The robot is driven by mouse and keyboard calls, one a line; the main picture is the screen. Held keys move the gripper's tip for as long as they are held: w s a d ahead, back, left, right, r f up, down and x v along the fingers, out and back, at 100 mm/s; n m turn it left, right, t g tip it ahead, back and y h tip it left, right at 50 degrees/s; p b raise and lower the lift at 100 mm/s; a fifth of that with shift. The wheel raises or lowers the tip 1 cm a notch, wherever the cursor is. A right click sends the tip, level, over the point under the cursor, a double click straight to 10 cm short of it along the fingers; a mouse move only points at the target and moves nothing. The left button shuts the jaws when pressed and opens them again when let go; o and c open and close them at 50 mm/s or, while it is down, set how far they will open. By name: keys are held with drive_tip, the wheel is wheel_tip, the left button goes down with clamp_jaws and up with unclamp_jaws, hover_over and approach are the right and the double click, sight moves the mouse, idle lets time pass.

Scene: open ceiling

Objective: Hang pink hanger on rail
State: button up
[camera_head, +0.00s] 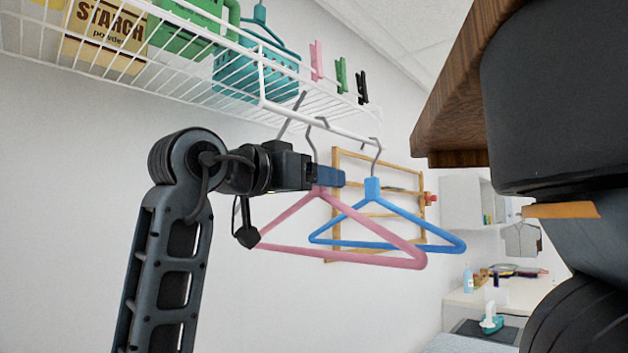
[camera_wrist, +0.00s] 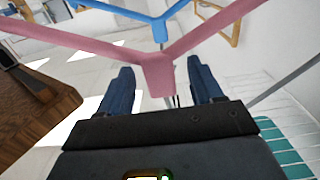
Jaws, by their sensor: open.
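The pink hanger (camera_head: 341,253) is below the white rail (camera_head: 345,133), its grey hook reaching up to the rail and appearing to loop over it. The blue hanger (camera_head: 388,243) hangs from the same rail, to the right and partly behind the pink one. My gripper (camera_head: 331,176) is at the pink hanger's neck, just under its hook. In the wrist view, the open blue fingers (camera_wrist: 160,76) stand either side of the pink neck (camera_wrist: 158,74), with gaps visible. The blue hanger (camera_wrist: 160,27) shows beyond. The exact hook contact is too small to tell.
A white wire shelf (camera_head: 190,75) above holds a starch box (camera_head: 108,38), a teal basket (camera_head: 262,62) and clothespins (camera_head: 340,75). A wooden rack (camera_head: 335,205) is on the wall behind the hangers. A wooden edge (camera_head: 465,75) juts in at upper right.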

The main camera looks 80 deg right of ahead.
drive_tip(key=b+v, duration=0.1)
drive_tip(key=v, duration=0.7)
drive_tip(key=shift+b, duration=0.4)
drive_tip(key=shift+d, duration=0.1)
